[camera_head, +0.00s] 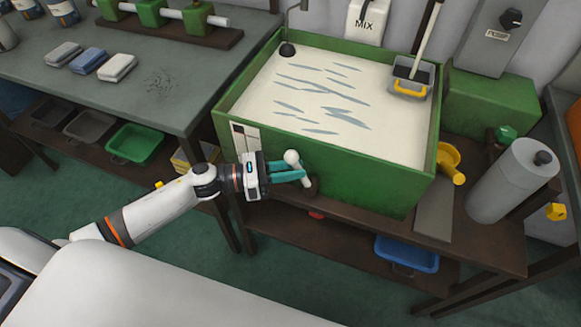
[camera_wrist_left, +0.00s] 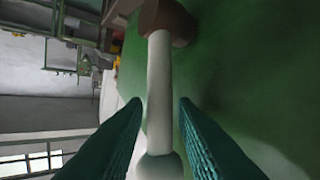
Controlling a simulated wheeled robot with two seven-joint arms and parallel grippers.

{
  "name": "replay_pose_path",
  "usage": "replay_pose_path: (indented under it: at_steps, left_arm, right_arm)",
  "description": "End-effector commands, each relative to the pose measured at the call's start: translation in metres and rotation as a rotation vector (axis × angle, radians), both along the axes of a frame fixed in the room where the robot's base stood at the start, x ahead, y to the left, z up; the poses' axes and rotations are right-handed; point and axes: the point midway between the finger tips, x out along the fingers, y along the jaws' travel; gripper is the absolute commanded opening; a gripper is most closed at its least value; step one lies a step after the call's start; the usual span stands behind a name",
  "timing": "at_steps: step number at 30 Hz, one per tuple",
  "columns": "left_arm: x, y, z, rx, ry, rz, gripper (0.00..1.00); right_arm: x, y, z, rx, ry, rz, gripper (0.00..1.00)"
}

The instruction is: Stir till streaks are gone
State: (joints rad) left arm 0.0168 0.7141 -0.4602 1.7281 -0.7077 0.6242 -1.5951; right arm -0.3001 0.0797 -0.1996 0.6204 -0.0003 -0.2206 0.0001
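The green vat (camera_head: 350,181) holds a pale cream liquid (camera_head: 385,135) with several blue-grey streaks (camera_head: 346,118) across its surface. A white crank handle with a round knob (camera_head: 291,157) stands at the vat's front-left side; it also shows in the left wrist view (camera_wrist_left: 160,85), running to a brown hub (camera_wrist_left: 168,20). My left gripper (camera_head: 300,171) is at this handle. In the left wrist view its teal fingers (camera_wrist_left: 160,105) lie on either side of the handle, with narrow gaps, so it looks open around it. My right gripper is not in view.
A grey bin with a yellow scoop (camera_head: 410,88) hangs on the vat's right rim. A grey cylinder (camera_head: 513,185) and yellow ladle (camera_head: 449,160) are right of the vat. A bench (camera_head: 130,90) stands left.

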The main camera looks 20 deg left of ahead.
Motion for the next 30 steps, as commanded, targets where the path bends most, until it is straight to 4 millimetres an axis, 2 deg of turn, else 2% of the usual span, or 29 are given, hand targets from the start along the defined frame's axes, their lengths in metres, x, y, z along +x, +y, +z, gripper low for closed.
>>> replay_pose_path:
  at_steps: [1, 5, 12, 17, 23, 30]
  left_arm:
    - [0.0, 0.0, 0.0, 0.0, 0.0, 0.0, 0.2]
    - [0.0, 0.0, 0.0, 0.0, 0.0, 0.0, 0.0]
    - [0.0, 0.0, 0.001, 0.002, 0.0, 0.0, 0.0]
    - [0.0, -0.001, 0.004, 0.027, -0.002, 0.0, 0.0]
    - [0.0, -0.007, 0.013, 0.121, -0.006, -0.001, 0.0]
    - [0.0, -0.017, 0.026, 0.316, -0.014, -0.001, 0.0]
  right_arm:
    - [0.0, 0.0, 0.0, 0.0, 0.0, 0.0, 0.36]
    - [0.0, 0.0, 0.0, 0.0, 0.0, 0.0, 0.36]
    - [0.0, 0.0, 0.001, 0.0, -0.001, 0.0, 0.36]
    - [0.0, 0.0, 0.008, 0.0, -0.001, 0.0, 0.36]
    - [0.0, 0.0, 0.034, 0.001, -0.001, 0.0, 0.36]
    - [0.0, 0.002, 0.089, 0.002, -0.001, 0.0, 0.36]
